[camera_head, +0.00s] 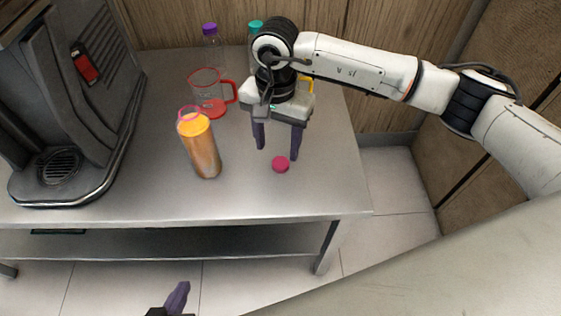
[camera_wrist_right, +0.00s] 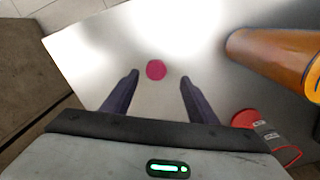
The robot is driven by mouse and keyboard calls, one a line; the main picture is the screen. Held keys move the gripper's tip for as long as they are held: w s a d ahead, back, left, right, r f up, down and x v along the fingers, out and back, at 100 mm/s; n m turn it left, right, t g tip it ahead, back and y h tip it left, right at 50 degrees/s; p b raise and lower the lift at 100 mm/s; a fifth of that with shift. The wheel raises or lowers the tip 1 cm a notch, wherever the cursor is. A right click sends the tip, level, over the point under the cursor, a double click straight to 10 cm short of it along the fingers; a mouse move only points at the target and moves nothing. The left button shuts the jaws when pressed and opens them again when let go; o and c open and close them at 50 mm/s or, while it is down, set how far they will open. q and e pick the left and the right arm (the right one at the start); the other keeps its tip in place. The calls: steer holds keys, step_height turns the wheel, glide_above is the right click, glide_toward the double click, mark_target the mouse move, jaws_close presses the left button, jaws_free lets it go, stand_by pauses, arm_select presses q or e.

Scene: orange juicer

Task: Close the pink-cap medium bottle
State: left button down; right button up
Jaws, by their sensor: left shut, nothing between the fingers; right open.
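The medium bottle (camera_head: 203,152) stands upright on the metal table, filled with orange liquid, with a pink ring at its open top. It also shows at the right of the right wrist view (camera_wrist_right: 272,52). The pink cap (camera_head: 280,164) lies on the table to the right of the bottle. In the right wrist view the cap (camera_wrist_right: 156,70) appears between and just beyond the fingertips. My right gripper (camera_head: 277,153) is open and empty, pointing down above the table close to the cap. My left gripper (camera_head: 178,290) is shut and empty, low at the bottom edge, in front of the table.
A dark juicer machine (camera_head: 75,100) stands at the left of the table (camera_head: 250,198). A red-handled jug (camera_head: 209,95), a purple-cap bottle (camera_head: 210,35) and a teal-cap bottle (camera_head: 256,27) stand behind. The table's front right is clear around the cap.

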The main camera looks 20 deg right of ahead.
mark_target(281, 162)
steer(key=f, duration=0.5)
steer(key=shift+s+d, duration=0.2)
steer(key=shift+d, duration=0.15)
steer(key=c, duration=1.1)
